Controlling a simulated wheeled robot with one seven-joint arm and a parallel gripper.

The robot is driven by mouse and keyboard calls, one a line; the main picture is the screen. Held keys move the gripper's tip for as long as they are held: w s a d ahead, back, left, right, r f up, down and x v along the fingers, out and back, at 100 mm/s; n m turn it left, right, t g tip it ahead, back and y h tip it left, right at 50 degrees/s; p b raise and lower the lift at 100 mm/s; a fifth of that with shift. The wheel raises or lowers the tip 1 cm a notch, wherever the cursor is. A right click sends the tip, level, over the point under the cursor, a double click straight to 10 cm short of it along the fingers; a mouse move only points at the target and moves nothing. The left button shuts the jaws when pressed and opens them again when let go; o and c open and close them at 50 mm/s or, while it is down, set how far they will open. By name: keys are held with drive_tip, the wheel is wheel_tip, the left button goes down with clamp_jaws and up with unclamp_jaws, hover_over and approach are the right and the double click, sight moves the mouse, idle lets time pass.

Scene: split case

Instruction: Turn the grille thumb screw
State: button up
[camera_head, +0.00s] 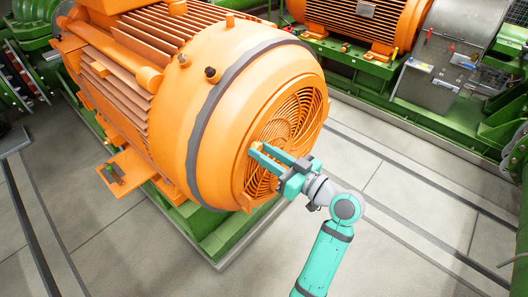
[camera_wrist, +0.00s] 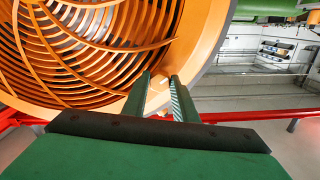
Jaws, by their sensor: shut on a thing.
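The orange motor's round fan grille (camera_head: 297,117) faces my arm, and its curved slats fill the left of the wrist view (camera_wrist: 85,42). My gripper (camera_head: 258,150) is at the grille's rim, on its left side in the head view. In the wrist view, the two green fingers (camera_wrist: 160,90) stand either side of a small orange piece (camera_wrist: 157,93) at the rim. My gripper is shut on this piece, which appears to be the grille thumb screw. The fingers hide most of its shape, and its turn angle cannot be told.
The large orange motor (camera_head: 228,75) stands on a green base (camera_head: 222,238). A second orange motor (camera_head: 368,20) and a grey metal housing (camera_head: 440,65) stand behind. Pale floor tiles (camera_head: 405,205) lie clear at the right.

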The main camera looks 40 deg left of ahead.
drive_tip(key=shift+f, duration=0.1)
drive_tip(key=o, duration=1)
drive_tip(key=shift+o, duration=0.2)
drive_tip(key=d, duration=1)
drive_tip(key=shift+s+d, duration=0.4)
drive_tip(key=shift+s, duration=0.05)
